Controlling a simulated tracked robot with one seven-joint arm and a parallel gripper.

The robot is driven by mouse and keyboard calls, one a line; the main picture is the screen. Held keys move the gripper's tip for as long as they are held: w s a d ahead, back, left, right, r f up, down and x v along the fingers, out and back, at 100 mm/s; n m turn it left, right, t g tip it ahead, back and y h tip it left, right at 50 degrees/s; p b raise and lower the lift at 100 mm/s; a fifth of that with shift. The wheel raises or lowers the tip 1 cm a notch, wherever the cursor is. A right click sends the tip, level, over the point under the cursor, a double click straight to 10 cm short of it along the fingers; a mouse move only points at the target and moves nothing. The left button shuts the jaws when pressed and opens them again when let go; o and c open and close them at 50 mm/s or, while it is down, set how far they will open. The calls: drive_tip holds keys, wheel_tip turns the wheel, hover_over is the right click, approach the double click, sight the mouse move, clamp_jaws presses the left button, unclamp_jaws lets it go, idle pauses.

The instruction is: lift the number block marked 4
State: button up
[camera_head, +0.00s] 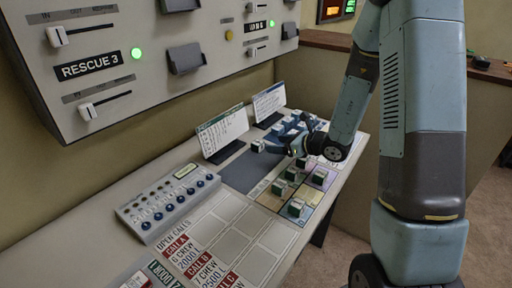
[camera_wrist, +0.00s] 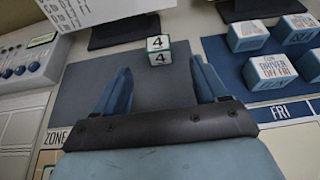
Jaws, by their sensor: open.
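The number block marked 4 (camera_wrist: 158,50) is a small white cube with green edges, and a 4 shows on its top and front faces. It stands upright on the dark mat (camera_wrist: 78,88) in the wrist view. My gripper (camera_wrist: 160,80) is open and empty, with its two blue fingers apart. The block lies ahead of the fingertips, roughly centred between them and apart from both. In the head view my gripper (camera_head: 276,149) is low over the console; a small block (camera_head: 257,146) near its fingertips is too small to read.
Several white-and-blue lettered blocks (camera_wrist: 270,70) stand on a pad right of the mat. Card holders (camera_wrist: 123,30) rise behind. A knob panel (camera_head: 167,203) lies left, and green-edged blocks (camera_head: 296,207) stand on coloured zones. The mat around the 4 block is clear.

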sight(262, 144)
drive_tip(key=x, duration=0.9)
drive_tip(key=shift+w+a+f, duration=0.15)
drive_tip(key=shift+a+f, duration=0.05)
drive_tip(key=shift+f, duration=0.15)
drive_tip(key=shift+c, duration=0.2)
drive_tip(key=c, duration=1)
drive_tip(key=shift+r, duration=0.1)
